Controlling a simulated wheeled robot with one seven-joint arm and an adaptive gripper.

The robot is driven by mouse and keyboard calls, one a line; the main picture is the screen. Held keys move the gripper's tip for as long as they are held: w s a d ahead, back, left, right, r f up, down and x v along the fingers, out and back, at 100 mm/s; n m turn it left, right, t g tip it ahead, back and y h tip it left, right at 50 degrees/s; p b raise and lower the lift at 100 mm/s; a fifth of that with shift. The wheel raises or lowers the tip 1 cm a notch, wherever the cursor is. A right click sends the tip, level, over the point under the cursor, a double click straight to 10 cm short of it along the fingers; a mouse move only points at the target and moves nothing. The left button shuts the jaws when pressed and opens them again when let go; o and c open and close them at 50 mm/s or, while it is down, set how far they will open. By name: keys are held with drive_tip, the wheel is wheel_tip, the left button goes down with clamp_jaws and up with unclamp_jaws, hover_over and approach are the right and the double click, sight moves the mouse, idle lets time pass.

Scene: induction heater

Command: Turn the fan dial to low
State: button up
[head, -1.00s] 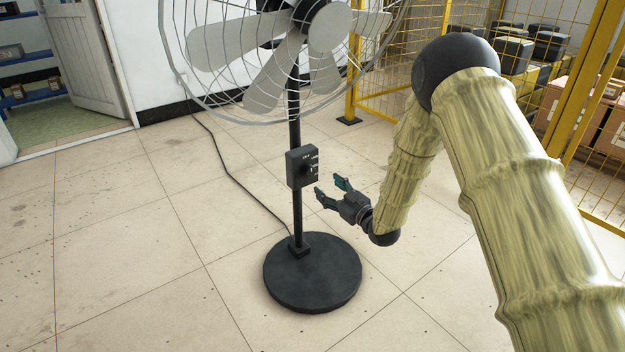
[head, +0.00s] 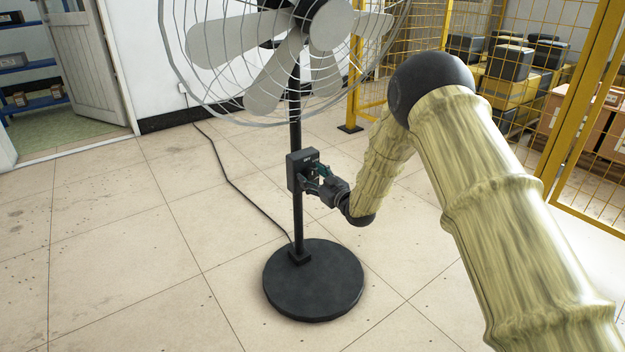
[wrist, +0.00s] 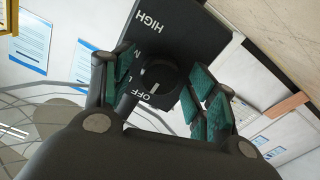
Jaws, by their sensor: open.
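The fan (head: 300,50) stands on a black pole with a round base (head: 313,280). Its dark control box (head: 293,172) is fixed partway up the pole. In the wrist view the box face (wrist: 175,30) reads HIGH and OFF, with other lettering partly hidden. The round black fan dial (wrist: 160,78) has a pale pointer mark directed toward OFF. My gripper (head: 312,178) is at the front of the box. In the wrist view my gripper (wrist: 160,88) is open, its green-padded fingers on either side of the dial. I cannot tell whether either finger touches it.
A black cable (head: 225,170) runs across the floor from the fan to the wall. A yellow mesh fence (head: 510,100) stands on the right, with boxes behind it. The tiled floor (head: 120,240) on the left is clear.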

drive_tip(key=shift+c, duration=0.2)
drive_tip(key=c, duration=1)
